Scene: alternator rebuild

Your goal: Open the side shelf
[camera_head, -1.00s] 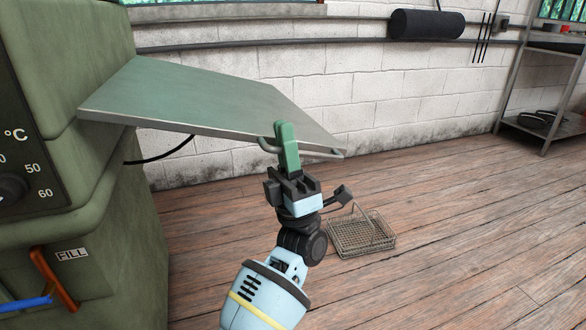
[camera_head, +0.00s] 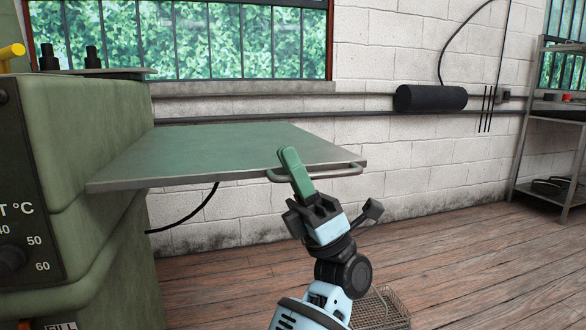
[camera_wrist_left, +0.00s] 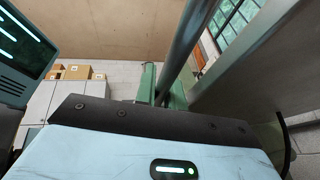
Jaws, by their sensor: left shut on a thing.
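The side shelf (camera_head: 215,152) is a flat green-grey panel on the right side of the green machine. In the head view it sticks out roughly level. A grey bar handle (camera_head: 345,170) runs along its outer edge. My left gripper (camera_head: 291,166) is at this edge, its green fingers shut on the handle. In the left wrist view, the handle bar (camera_wrist_left: 184,50) passes between the green fingers (camera_wrist_left: 162,84), with the shelf's surface (camera_wrist_left: 245,75) at the right. My right gripper is not in view.
The green machine (camera_head: 95,130) with its temperature dial stands at the left. A wire basket (camera_head: 380,308) sits on the wooden floor below my arm. A black cable (camera_head: 190,215) hangs under the shelf. A metal rack (camera_head: 530,150) stands at the far right.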

